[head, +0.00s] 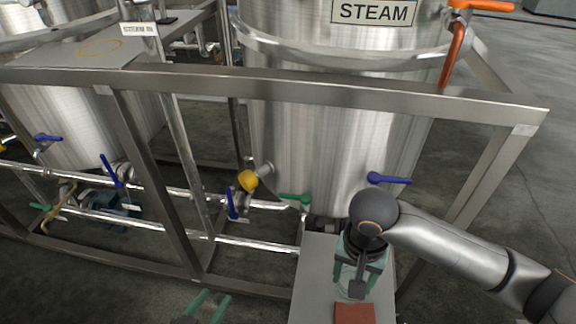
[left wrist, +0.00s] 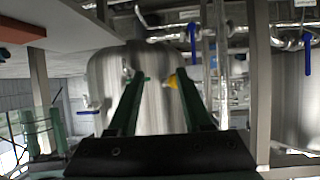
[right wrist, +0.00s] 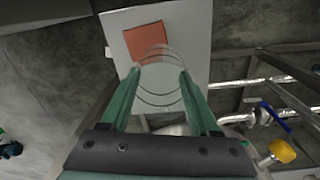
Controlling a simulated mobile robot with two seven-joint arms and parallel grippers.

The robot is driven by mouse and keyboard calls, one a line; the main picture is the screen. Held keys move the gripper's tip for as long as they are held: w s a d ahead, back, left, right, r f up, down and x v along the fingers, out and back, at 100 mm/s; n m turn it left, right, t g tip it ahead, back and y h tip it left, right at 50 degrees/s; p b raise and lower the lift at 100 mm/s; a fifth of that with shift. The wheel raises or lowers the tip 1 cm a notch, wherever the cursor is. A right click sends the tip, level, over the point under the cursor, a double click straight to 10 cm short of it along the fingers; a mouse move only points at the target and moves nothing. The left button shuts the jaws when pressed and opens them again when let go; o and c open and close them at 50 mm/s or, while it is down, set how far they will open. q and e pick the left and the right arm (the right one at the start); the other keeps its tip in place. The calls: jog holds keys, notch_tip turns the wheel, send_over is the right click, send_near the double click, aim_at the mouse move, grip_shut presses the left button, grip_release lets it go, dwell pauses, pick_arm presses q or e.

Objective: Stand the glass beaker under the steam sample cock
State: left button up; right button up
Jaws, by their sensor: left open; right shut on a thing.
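The glass beaker (right wrist: 160,92) is clear and sits between the green fingers of my right gripper (right wrist: 155,88), which is shut on it. In the head view my right gripper (head: 358,272) points down over a pale stand (head: 318,262) beside the tank labelled STEAM (head: 374,11). Whether the beaker touches the stand, I cannot tell. A green-handled valve (head: 294,198) and a blue-handled valve (head: 388,179) are low on this tank; which is the sample cock is unclear. My left gripper (head: 208,307) is open and empty at the bottom edge.
A red-orange square (head: 355,313) lies on the stand; it also shows in the right wrist view (right wrist: 147,43). A steel frame rail (head: 330,90) crosses in front of the tanks. Pipes with a yellow-handled fitting (head: 247,180) run low at left. Bare floor (head: 530,200) lies at right.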

jog(key=w+d+r+n, duration=0.2)
jog(key=w+d+r, duration=0.1)
jog(key=r, duration=0.3)
jog(key=w+d+r+n, duration=0.3)
jog(key=r, duration=0.3)
pick_arm(q)
jog(key=s+a+r+n+g+y+p, duration=0.1)
jog(key=s+r+p, duration=0.4)
jog(key=p, duration=1.5)
notch_tip(320, 180, up, 4)
jog(key=shift+s+a+r+g, duration=0.15)
jog(key=shift+s+a+g, duration=0.1)
jog(key=shift+a+g, duration=0.45)
pick_arm(e)
jog(key=s+r, duration=0.2)
jog(key=r, duration=0.7)
jog(key=s+r, duration=0.2)
jog(key=r, duration=0.7)
jog(key=shift+d, duration=0.25)
pick_arm(q)
jog(key=shift+d, duration=0.15)
